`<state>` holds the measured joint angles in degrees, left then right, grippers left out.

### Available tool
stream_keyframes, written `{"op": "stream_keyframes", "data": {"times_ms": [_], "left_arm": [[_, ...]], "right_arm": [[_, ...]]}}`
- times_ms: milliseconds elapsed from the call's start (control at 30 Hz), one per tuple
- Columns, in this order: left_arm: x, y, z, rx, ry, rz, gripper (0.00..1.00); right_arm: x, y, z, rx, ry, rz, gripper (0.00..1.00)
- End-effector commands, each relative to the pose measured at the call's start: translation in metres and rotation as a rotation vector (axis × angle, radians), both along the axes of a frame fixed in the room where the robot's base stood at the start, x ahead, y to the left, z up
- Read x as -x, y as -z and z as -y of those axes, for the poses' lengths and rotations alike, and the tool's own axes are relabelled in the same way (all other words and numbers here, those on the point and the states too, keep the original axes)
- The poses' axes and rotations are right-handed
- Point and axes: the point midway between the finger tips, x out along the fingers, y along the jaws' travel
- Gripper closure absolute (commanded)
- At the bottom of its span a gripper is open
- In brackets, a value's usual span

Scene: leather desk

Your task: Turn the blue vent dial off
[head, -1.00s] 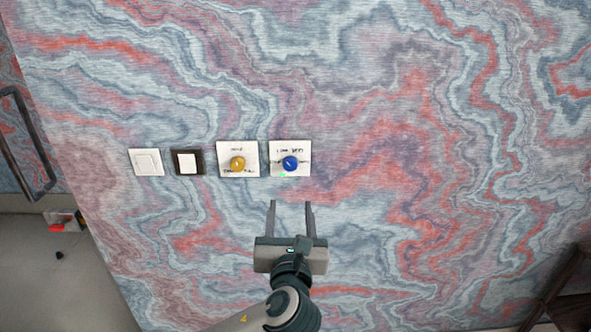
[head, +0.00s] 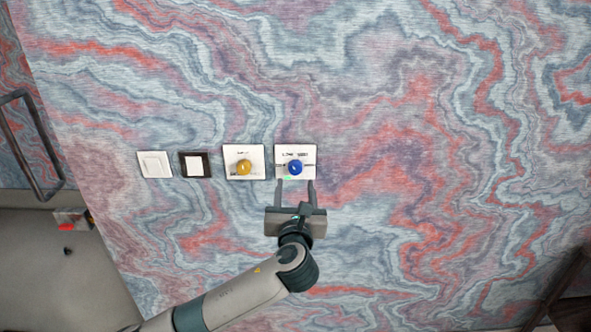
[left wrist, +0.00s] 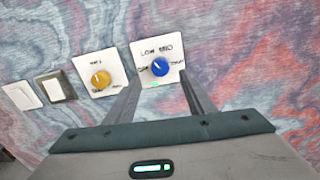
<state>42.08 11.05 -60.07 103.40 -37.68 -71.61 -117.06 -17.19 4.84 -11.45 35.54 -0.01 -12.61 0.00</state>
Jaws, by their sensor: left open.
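The blue vent dial (head: 295,167) sits on a white square plate (head: 309,150) with dark lettering at the right end of a row of controls. It also shows in the left wrist view (left wrist: 160,67), with a small green light below it. My left gripper (head: 295,184) is open, its two fingers pointing up at the lower part of that plate. In the left wrist view the fingers (left wrist: 158,80) lie on either side below the dial, which is not gripped. Whether the fingertips touch the plate cannot be told. My right gripper is not in view.
Left of the blue dial are a yellow dial (head: 244,167) on a white plate, a dark-framed switch (head: 195,164) and a white switch (head: 154,164). A dark handle (head: 38,150) is at the far left. The patterned surface right of the blue dial is clear.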

Motion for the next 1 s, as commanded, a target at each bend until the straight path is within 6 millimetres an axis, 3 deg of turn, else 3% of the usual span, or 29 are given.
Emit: {"op": "stream_keyframes", "data": {"times_ms": [200, 400, 900, 933, 1000], "left_arm": [[-0.037, -0.003, 0.000, 0.000, -0.001, 0.000, 0.51], [-0.061, -0.002, 0.000, 0.000, 0.000, 0.000, 0.51], [-0.072, 0.000, 0.000, 0.001, 0.001, -0.001, 0.51], [-0.072, 0.000, 0.000, 0.001, 0.001, -0.001, 0.53], [-0.072, 0.000, 0.000, 0.001, 0.001, -0.001, 0.70]], "right_arm": [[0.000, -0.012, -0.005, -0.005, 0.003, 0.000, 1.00], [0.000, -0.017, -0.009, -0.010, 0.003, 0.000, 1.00], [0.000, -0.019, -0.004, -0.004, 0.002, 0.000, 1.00], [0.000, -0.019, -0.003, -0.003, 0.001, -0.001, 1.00], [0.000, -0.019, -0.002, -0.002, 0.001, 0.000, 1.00]]}}
